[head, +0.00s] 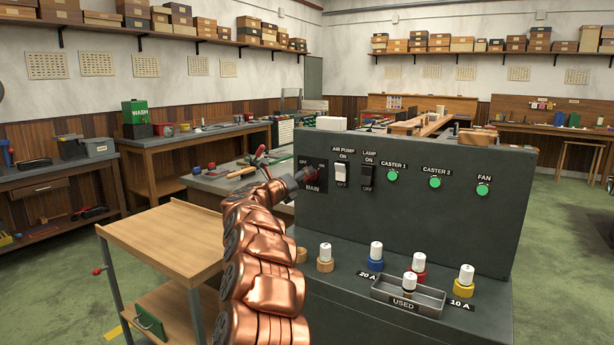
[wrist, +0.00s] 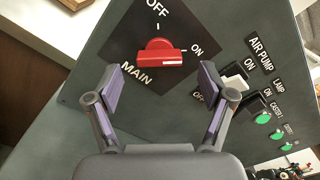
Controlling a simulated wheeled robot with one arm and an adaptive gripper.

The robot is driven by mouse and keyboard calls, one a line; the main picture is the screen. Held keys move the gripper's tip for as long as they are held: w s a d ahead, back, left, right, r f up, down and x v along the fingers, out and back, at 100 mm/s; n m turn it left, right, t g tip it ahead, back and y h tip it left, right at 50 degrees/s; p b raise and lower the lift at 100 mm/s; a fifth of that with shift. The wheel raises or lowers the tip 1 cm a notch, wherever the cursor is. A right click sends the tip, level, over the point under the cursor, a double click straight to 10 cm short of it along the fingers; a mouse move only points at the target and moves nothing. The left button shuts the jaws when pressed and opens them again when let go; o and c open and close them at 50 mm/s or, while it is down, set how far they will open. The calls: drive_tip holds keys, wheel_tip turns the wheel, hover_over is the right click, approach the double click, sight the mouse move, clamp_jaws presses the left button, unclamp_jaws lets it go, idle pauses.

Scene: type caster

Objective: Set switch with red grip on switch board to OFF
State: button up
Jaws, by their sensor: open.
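The switch with the red grip (wrist: 160,52) sits on a black plate marked MAIN, OFF and ON, on the dark grey switch board (head: 440,222). In the wrist view its white mark lies at the right end of the grip, toward ON. OFF is at the top of the plate. My gripper (wrist: 163,82) is open, with one finger on each side below the red grip; it looks empty and apart from the grip. In the head view my gripper (head: 302,181) is in front of the MAIN plate, largely hiding the switch.
Right of MAIN are the AIR PUMP switch (head: 341,174), the LAMP switch (head: 367,177) and green CASTER and FAN lights (head: 435,182). Fuses and a USED tray (head: 408,294) stand on the ledge below. A wooden cart (head: 165,240) is at left.

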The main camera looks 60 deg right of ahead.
drive_tip(key=shift+w+d+p, duration=0.1)
drive_tip(key=shift+d+p, duration=0.45)
drive_tip(key=shift+d, duration=1.35)
drive_tip(key=shift+c, duration=0.2)
drive_tip(key=c, duration=1.1)
